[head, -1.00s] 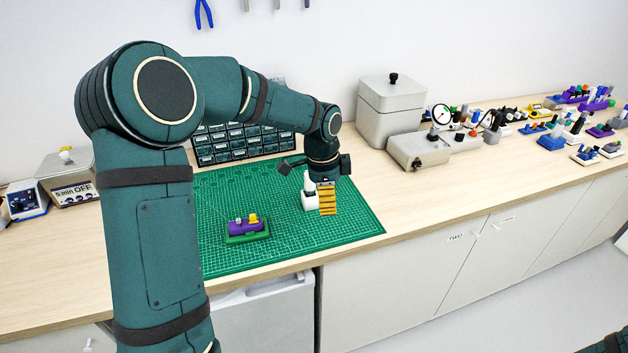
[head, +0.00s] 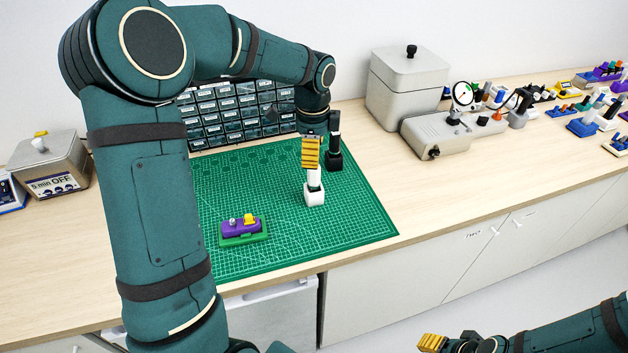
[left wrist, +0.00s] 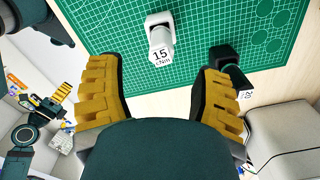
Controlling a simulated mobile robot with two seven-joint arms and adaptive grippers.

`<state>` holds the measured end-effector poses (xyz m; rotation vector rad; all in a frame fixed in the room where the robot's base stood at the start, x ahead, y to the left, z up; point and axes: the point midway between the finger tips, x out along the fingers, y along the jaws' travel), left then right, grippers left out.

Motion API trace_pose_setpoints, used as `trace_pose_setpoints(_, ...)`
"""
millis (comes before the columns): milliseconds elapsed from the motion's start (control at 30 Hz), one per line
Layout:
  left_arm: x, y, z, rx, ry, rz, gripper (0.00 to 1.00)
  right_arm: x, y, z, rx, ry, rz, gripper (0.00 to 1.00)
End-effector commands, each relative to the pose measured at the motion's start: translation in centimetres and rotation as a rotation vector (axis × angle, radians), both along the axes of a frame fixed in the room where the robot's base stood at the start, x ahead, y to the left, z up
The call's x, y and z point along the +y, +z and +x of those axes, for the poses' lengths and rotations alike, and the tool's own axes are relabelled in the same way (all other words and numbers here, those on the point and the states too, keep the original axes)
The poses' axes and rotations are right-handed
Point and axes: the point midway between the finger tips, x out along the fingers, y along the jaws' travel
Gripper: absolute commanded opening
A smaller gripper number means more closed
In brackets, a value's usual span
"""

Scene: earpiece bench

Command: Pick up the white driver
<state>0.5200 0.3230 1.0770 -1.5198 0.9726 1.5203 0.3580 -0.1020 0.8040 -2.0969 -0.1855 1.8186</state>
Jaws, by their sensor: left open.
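The white driver (head: 314,194) stands upright in a white base on the green cutting mat (head: 280,240). My left gripper (head: 311,155) is directly above it in the head view, its yellow-padded finger hiding the driver's upper part. In the left wrist view the white driver (left wrist: 160,32) shows a "15 cNm" label and lies between the lines of the two open, empty fingers (left wrist: 157,80), beyond their tips. A black driver (head: 334,152) stands just behind, to the right. My right gripper (head: 432,343) shows only partly at the bottom edge; its opening is unclear.
A purple and green fixture (head: 240,230) with a yellow knob sits at the mat's front left. Drawer bins (head: 225,115) stand behind the mat. Grey instruments (head: 408,88) stand at the right. The mat's front right is clear.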

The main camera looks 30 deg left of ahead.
Motion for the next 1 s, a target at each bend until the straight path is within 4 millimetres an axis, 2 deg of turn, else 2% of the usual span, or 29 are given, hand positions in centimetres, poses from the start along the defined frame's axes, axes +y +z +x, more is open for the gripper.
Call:
trace_pose_setpoints(33,0.0,-1.0,0.0,0.003,-0.001,0.000,0.66,0.0,-0.2,-0.1,0.001,0.001,0.000,0.47)
trace_pose_setpoints(100,0.0,-1.8,0.0,0.002,-0.001,-0.001,0.66,0.0,-0.3,-0.1,0.002,0.002,0.001,0.47)
trace_pose_setpoints(367,0.0,-3.2,0.0,0.002,0.000,-0.001,0.66,0.1,-0.5,-0.2,0.004,0.004,0.001,0.47)
trace_pose_setpoints(700,-0.2,-7.5,0.1,0.001,-0.001,-0.002,0.66,0.1,-1.4,-0.4,0.009,0.008,0.003,0.47)
trace_pose_setpoints(967,-0.2,-7.8,0.2,-0.001,0.000,-0.002,0.66,0.1,-1.3,-0.5,0.010,0.008,0.003,0.47)
trace_pose_setpoints(1000,-0.2,-7.8,0.2,-0.001,0.000,-0.002,0.57,0.1,-1.3,-0.5,0.010,0.008,0.003,0.47)
